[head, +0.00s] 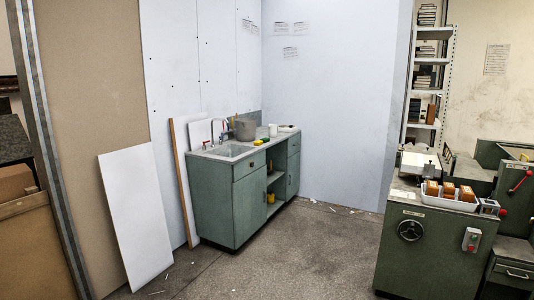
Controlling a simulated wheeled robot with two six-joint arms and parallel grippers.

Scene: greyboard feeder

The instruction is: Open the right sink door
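The green sink cabinet (212,205) stands against the white wall panels, left of the middle in the head view. A grey basin (228,150) is set in its top. Its right door (293,176) is a narrow green panel at the far right end of the front and looks shut. A small dark handle on it is too small to make out well. The left door (248,208) sits below a drawer (249,164) and also looks shut. Open shelves with a yellow object (271,198) lie between the doors. Neither of my grippers is in view.
A white board (136,215) leans at the left. A green machine (430,240) with a white tray (450,202) stands at the right. A tall shelf rack (430,90) is behind it. Grey floor (300,250) before the cabinet is open, with small scraps.

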